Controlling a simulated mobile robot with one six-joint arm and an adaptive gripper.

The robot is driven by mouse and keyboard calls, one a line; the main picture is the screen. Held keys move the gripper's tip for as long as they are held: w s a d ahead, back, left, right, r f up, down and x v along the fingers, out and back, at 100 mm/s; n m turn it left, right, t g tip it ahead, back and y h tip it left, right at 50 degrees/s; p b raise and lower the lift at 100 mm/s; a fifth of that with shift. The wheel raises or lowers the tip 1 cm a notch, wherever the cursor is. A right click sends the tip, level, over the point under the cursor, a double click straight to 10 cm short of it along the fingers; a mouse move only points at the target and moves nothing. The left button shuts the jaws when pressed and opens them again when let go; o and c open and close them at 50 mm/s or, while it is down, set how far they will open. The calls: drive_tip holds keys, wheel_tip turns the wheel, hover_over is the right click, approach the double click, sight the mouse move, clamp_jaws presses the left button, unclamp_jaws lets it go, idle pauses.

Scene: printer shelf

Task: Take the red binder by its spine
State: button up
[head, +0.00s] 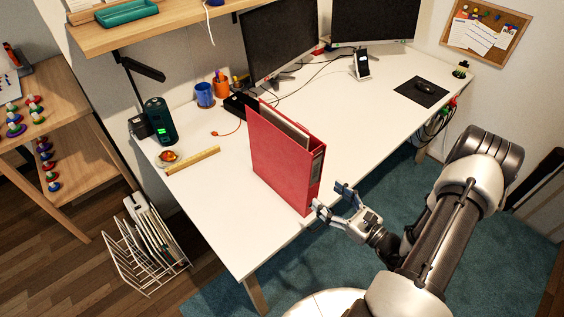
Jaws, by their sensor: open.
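The red binder (278,160) stands upright on the white desk (227,220), near its front edge. Its spine (316,178), with a dark label, faces my gripper. Pale papers show at its open top. My gripper (329,199) is open, just in front of the lower part of the spine. One finger appears close to the spine's lower corner and the other is off to the right. I cannot tell whether a finger touches the binder.
Two monitors (274,42) stand at the back of the desk, with cables in front. A phone on a stand (361,64), a mouse pad (421,91), cups (205,95) and a ruler (192,160) lie well away from the binder. The desk right of the binder is mostly clear.

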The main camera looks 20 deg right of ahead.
drive_tip(key=b, duration=0.2)
approach(283, 161)
drive_tip(key=w+f, duration=0.1)
drive_tip(key=w, duration=0.1)
drive_tip(key=w+d+f, duration=0.1)
drive_tip(key=w+f, duration=0.1)
drive_tip(key=shift+w+d+f, duration=0.1)
drive_tip(key=shift+w+d, duration=0.05)
drive_tip(key=shift+w, duration=0.1)
clamp_jaws()
idle(0.6)
